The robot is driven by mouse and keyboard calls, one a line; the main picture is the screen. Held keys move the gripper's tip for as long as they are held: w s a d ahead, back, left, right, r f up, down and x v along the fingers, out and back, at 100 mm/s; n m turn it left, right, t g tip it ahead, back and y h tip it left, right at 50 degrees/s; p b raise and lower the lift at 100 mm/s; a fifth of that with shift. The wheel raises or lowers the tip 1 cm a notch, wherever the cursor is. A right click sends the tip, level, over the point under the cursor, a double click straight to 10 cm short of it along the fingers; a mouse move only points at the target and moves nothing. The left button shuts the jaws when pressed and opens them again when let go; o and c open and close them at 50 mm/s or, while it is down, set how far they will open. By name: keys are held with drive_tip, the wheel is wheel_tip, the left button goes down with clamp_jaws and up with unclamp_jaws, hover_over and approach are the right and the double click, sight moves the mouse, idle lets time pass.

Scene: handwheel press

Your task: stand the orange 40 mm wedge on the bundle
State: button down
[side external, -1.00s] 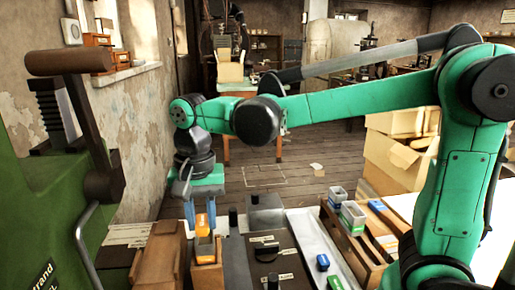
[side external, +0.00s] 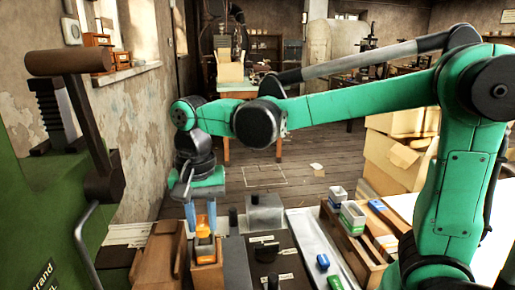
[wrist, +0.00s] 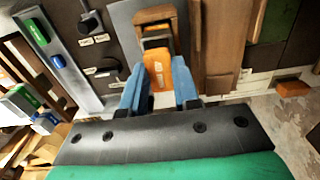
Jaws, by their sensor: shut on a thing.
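The orange wedge (side external: 204,228) is between the blue fingertips of my gripper (side external: 201,222), which is shut on it. In the wrist view the wedge (wrist: 158,68) shows its orange face with pale marking, between the two fingers (wrist: 158,90). It is at the open wooden holder (side external: 207,277), whose frame (wrist: 168,14) also shows in the wrist view. A dark band and more orange show below the wedge in the side view. The bundle is not clearly made out; I cannot tell whether the wedge touches it.
The green press (side external: 40,205) with its lever stands at the left. A brown wooden block (side external: 157,258) is just left of the holder. A dark board with knobs (side external: 275,258), a pale tray (side external: 313,240) and a wooden rack of small boxes (side external: 350,232) lie to the right.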

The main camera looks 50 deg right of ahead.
drive_tip(key=shift+f, duration=0.15)
drive_tip(key=shift+f, duration=0.45)
drive_tip(key=c, duration=0.6)
unclamp_jaws()
drive_tip(key=shift+o, duration=0.2)
drive_tip(key=shift+r, duration=0.15)
drive_tip(key=shift+r, duration=2.7)
